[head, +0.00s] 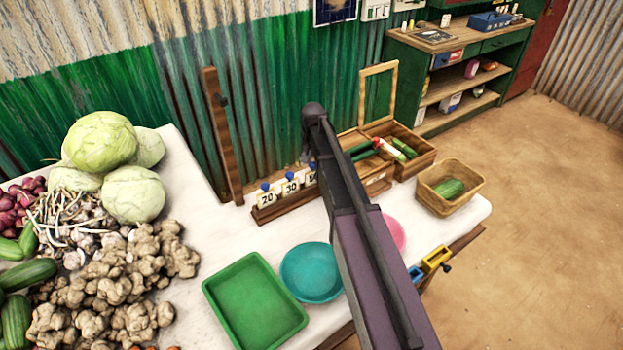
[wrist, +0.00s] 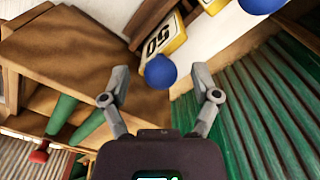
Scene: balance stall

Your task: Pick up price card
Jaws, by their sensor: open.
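White price cards with blue knobs stand in a wooden rack on the table in the head view: "20" (head: 267,199), "30" (head: 291,188) and a partly hidden one (head: 311,178) beside my arm. In the wrist view, a yellow-edged card reading "50" (wrist: 157,42) has its blue knob (wrist: 160,71) just beyond my fingertips, in line with the gap between them. My gripper (wrist: 160,98) is open and empty, its two fingers apart. Another blue knob (wrist: 260,4) shows at the top edge. My arm hides most of the gripper in the head view.
A green tray (head: 255,302) and teal bowl (head: 311,272) lie in front. Cabbages (head: 100,142) and ginger are heaped left. A wooden post (head: 221,135) stands behind.

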